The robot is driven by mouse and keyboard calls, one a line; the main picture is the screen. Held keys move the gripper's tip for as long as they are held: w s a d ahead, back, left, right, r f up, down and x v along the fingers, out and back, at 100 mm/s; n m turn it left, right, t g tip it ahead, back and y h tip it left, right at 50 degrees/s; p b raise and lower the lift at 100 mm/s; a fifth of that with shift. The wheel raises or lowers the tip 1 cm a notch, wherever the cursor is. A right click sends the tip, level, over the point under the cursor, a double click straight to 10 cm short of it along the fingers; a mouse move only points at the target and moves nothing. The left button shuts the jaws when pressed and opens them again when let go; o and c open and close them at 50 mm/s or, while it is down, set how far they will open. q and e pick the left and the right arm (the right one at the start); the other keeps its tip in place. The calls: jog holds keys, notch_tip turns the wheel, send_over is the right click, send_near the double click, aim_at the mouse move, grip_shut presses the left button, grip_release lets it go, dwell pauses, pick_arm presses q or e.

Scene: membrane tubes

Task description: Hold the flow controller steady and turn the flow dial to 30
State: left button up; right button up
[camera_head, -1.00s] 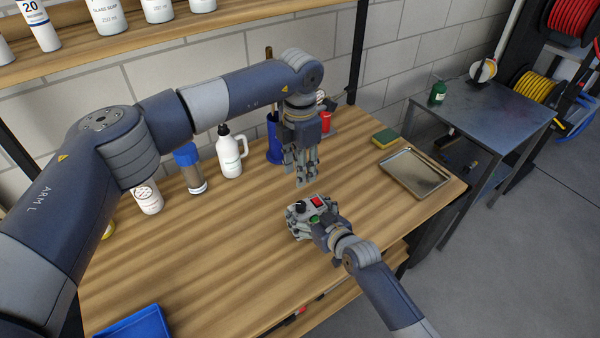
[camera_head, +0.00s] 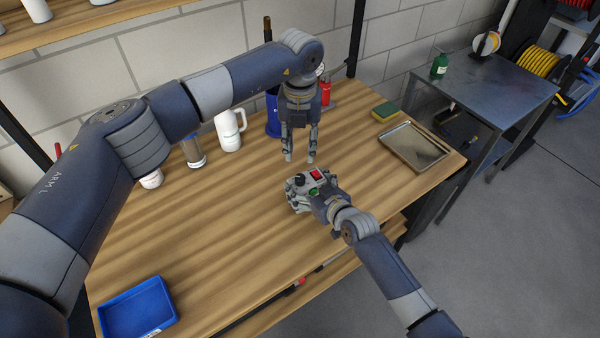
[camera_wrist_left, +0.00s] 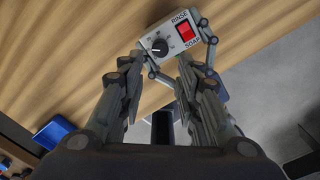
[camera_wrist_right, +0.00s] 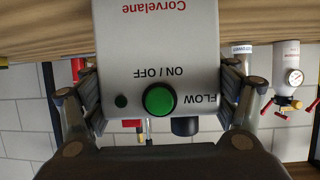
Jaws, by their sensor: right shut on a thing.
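The flow controller (camera_head: 308,177) is a pale grey box with a red rocker switch (camera_head: 316,174) and a black flow dial (camera_head: 299,180). My right gripper (camera_head: 312,188) is shut on the box, with a finger along each side in the right wrist view. That view also shows its green button (camera_wrist_right: 160,98). My left gripper (camera_head: 300,159) is open, pointing down above the box. In the left wrist view the dial (camera_wrist_left: 160,47) lies beyond and between its parted fingers, apparently untouched. The dial's scale marks are too small to read.
A metal tray (camera_head: 397,139) and a sponge (camera_head: 385,111) lie to the right on the wooden bench. A white jug (camera_head: 229,133) and a blue container (camera_head: 272,118) stand behind. A blue bin (camera_head: 114,312) is at front left. The bench's middle is clear.

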aim_at(300, 177)
pick_arm(q)
notch_tip(300, 177, down, 10)
dwell(0.4)
grip_shut()
